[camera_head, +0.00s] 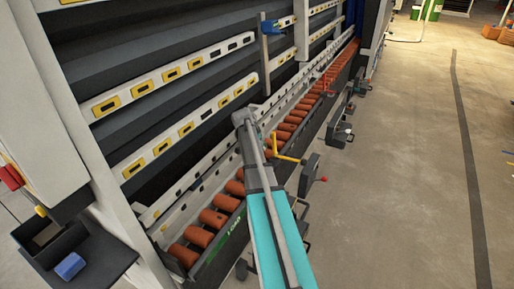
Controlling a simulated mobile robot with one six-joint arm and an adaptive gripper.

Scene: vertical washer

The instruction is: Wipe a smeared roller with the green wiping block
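A long row of orange-brown rollers (213,217) runs along the bottom of the washer, from the lower left up to the far end. Which roller is smeared cannot be told at this size. My arm crosses the middle of the view in front of the row and hides some rollers. I cannot make out my gripper at the arm's end. I see no green wiping block; whether my gripper holds it is hidden.
A dark shelf (109,252) at lower left bears a blue block (70,267), beside a dark open box (72,238). A yellow bent handle (276,146) and dark brackets (310,172) stick out along the conveyor. The concrete floor (400,190) at right is clear.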

